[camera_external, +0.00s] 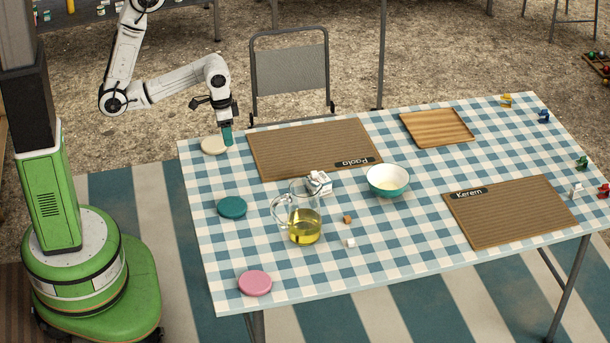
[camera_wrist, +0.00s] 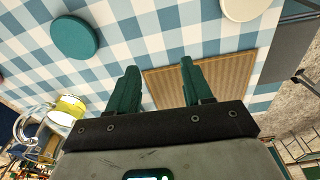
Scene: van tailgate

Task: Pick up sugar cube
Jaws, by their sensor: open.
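A small white cube (camera_external: 350,243), which looks like the sugar cube, lies on the checked cloth near the table's front edge, right of the glass jug (camera_external: 304,226). A small brown cube (camera_external: 347,220) lies just behind it. My gripper (camera_external: 227,138) is at the table's back left corner, beside the cream disc (camera_external: 213,145), well away from both cubes. In the wrist view its two teal fingers (camera_wrist: 159,66) stand apart with nothing between them. I cannot make out the white cube in the wrist view.
The jug holds yellow liquid; a white object (camera_external: 319,183) stands behind it. A bowl (camera_external: 388,181) stands to the right. Teal (camera_external: 232,207) and pink (camera_external: 255,283) discs lie on the left. Placemats labelled Paola (camera_external: 300,145) and Kerem (camera_external: 510,215) and a wooden board (camera_external: 436,128) lie flat.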

